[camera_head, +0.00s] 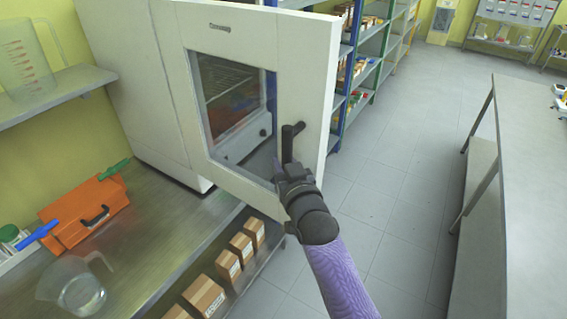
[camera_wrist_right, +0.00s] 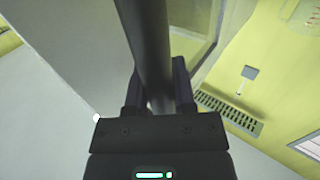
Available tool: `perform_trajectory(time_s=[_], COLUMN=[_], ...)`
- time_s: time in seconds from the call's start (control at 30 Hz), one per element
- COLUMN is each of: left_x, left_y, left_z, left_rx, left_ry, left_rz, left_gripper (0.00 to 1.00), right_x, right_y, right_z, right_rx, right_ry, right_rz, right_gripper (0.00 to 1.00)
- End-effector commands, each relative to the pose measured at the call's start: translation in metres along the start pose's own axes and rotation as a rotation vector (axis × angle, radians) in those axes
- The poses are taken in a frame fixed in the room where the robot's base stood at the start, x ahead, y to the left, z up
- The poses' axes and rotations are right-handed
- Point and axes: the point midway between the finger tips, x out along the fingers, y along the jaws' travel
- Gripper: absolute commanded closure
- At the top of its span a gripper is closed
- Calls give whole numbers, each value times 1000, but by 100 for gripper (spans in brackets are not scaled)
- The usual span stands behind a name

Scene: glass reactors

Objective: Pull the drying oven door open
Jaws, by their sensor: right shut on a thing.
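The white drying oven (camera_head: 128,75) stands on the metal bench at the left. Its door (camera_head: 180,60), with a glass window, stands swung out from the body, and the wire shelf inside shows through the window. The black door handle (camera_head: 289,142) is an upright bar near the door's right edge. My right gripper (camera_head: 284,168) is at the lower part of this handle. In the right wrist view the dark handle bar (camera_wrist_right: 148,50) runs between the two fingers of the gripper (camera_wrist_right: 158,90), which are shut on it. My left gripper is not in view.
Cardboard boxes (camera_head: 205,295) lie on the shelf below. Blue shelving (camera_head: 350,60) stands behind the door. A grey table (camera_head: 530,150) is at the right, with clear floor (camera_head: 395,190) between.

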Motion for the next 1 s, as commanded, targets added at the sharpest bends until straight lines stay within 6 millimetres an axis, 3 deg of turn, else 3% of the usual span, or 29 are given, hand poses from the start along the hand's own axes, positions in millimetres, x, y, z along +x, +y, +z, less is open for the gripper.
perform_trajectory(time_s=[0.57, 0.6, 0.63, 1.0], left_x=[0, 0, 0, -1], left_y=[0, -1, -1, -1], left_z=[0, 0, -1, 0], left_rx=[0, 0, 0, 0], left_ry=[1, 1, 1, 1], left_rz=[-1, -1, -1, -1], left_gripper=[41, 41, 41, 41], right_x=[0, 0, 1, 0], right_y=[1, 1, 0, 0], right_z=[2, 2, 2, 1], right_rx=[-1, -1, -1, 0], right_ry=[-5, -5, -5, -2], right_rz=[3, 3, 3, 1], right_gripper=[100, 60, 54, 54])
